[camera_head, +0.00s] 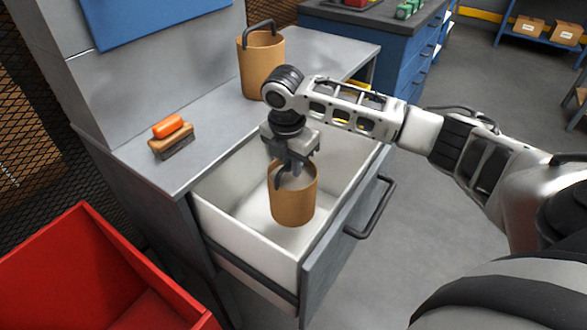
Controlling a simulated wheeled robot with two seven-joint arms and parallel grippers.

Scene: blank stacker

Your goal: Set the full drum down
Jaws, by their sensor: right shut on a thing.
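A brown drum (294,205) with a dark handle is inside or just above the open drawer (247,243). My right gripper (293,162) comes down over it from above and is shut on its handle. The drum looks upright; whether its base touches the drawer floor I cannot tell. Its inside is mostly hidden by the gripper. A second brown drum (262,72) with a dark arched handle stands upright on the grey counter (213,118). How full either drum is does not show clearly. My left gripper is not in view.
An orange-handled brush (170,138) lies on the counter. The drawer front has a dark handle (372,212). A red bin (95,265) stands at lower left. A blue cabinet (385,45) is behind. The drawer floor around the drum looks clear.

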